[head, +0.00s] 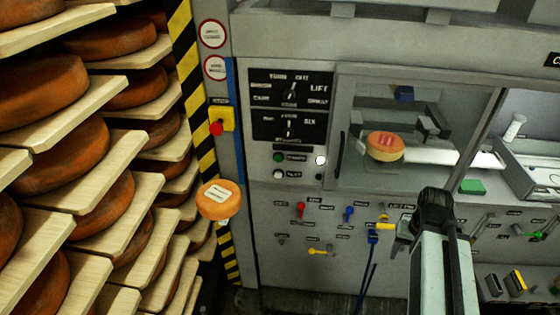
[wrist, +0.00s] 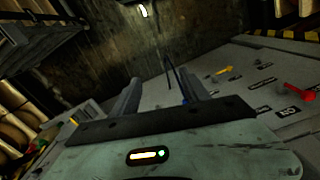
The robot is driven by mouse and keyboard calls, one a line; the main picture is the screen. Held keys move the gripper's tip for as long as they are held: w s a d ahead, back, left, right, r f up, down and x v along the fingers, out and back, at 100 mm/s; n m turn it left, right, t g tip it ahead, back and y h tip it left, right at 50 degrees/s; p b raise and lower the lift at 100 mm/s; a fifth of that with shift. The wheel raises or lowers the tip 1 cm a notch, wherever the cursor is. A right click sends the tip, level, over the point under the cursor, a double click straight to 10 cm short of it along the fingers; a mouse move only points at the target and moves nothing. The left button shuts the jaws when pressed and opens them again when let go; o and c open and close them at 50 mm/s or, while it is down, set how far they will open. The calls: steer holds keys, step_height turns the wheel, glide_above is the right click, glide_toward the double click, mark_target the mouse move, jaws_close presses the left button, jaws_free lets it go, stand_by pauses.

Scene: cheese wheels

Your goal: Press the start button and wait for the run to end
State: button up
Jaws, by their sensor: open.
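A green round button (head: 278,157) and a white round button (head: 279,174) sit on the grey machine front, each beside a small dark label too small to read. I cannot tell from the labels which one is start. A bright white round spot (head: 320,160) shows to their right. My gripper (wrist: 163,92) is open and empty in the wrist view, its two fingers apart. In the head view my arm reaches up from the lower right, apart from the buttons and to their right. An orange cheese wheel (head: 385,146) is behind the machine window.
A red stop button (head: 216,128) on a yellow box is left of the panel. Shelves of cheese wheels (head: 100,205) fill the left side. Coloured levers, including a red one (head: 300,209), line the lower front.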

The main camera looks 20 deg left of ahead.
stand_by(0.3)
jaws_close()
stand_by(1.6)
